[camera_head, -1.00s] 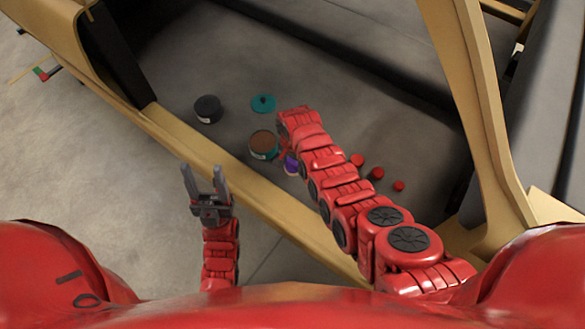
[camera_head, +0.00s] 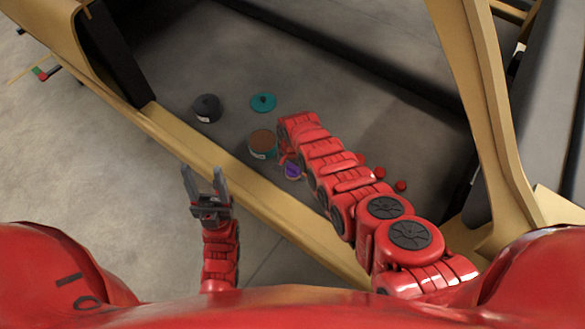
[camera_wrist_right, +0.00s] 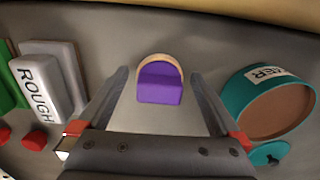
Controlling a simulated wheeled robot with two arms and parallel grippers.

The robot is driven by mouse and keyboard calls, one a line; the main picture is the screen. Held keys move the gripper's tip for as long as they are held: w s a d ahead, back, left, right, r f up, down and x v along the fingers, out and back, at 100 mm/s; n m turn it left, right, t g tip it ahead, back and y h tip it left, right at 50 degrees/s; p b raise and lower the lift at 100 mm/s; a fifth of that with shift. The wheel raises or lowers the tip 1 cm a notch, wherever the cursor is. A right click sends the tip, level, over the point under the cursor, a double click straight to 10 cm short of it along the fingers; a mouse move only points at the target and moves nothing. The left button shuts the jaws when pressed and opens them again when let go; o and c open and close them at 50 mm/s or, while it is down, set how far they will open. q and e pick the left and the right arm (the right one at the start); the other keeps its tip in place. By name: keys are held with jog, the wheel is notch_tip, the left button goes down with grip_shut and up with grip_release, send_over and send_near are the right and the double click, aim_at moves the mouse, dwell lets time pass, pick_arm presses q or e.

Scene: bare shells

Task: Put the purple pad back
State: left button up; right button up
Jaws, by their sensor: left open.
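The purple pad (camera_wrist_right: 160,85) has a tan, rounded rim behind it and lies on the grey surface in the right wrist view. It also shows small in the head view (camera_head: 292,171), beside my right arm. My right gripper (camera_wrist_right: 160,74) is open, with one finger on each side of the pad. Gaps show between the pad and both fingers. In the head view my right gripper is mostly hidden by its own arm. My left gripper (camera_head: 205,180) is open and empty, near the tan rail and apart from the objects.
A teal tub (camera_head: 262,144) with brown contents stands close to the pad. A teal lid (camera_head: 263,102) and a dark pot (camera_head: 207,108) lie beyond. Several red pieces (camera_head: 379,172) and a block marked ROUGH (camera_wrist_right: 42,90) are near. A tan rail (camera_head: 190,150) borders the grey floor.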

aim_at(292, 167)
jog(key=shift+r+p, duration=0.55)
jog(key=shift+r, duration=0.15)
notch_tip(292, 167, up, 2)
jog(key=shift+r+p, duration=0.15)
jog(key=shift+p, duration=0.4)
jog(key=shift+r, duration=0.25)
notch_tip(292, 167, up, 8)
jog(key=b, duration=0.1)
